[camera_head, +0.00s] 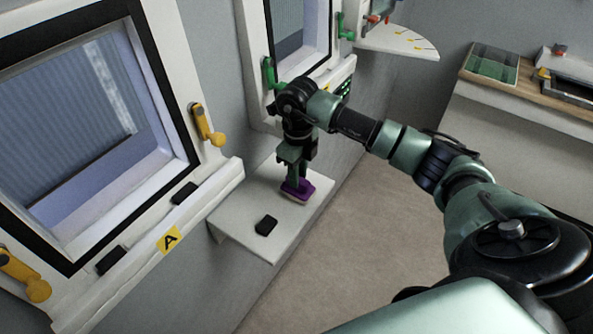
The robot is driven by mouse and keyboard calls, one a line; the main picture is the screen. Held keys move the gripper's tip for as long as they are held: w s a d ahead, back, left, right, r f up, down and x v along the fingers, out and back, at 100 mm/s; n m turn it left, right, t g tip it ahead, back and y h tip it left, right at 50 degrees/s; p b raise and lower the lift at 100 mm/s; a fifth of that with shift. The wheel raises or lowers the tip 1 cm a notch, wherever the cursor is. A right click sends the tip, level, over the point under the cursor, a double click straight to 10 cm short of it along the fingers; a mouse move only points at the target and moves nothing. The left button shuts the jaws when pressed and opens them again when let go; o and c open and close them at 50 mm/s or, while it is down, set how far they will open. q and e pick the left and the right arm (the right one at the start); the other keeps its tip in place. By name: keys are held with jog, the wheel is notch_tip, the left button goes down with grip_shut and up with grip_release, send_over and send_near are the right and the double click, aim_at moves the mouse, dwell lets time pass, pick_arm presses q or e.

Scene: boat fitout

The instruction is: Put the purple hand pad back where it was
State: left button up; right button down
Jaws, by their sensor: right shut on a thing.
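The purple hand pad (297,190) is at the right part of a small white wall shelf (245,238). It has a paler underside. My right gripper (296,182) points down and is shut on the top of the pad. The pad is at or just above the shelf surface; I cannot tell whether it touches. My right arm comes in from the right side of the picture. My left gripper is not in view.
A black block (266,225) lies on the shelf, left of the pad. A window with yellow handles (208,125) and a sill marked A (170,240) is at left. A second window has green handles (268,73). A counter (520,105) stands at right. Floor between is clear.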

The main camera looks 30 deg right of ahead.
jog(key=shift+w+a+f, duration=0.1)
jog(key=shift+w+f, duration=0.1)
jog(key=shift+f, duration=0.05)
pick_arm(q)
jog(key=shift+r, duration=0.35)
pick_arm(e)
jog(key=c, duration=1.2)
grip_release()
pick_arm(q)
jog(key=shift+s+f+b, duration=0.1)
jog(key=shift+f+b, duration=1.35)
pick_arm(e)
notch_tip(320, 180, up, 12)
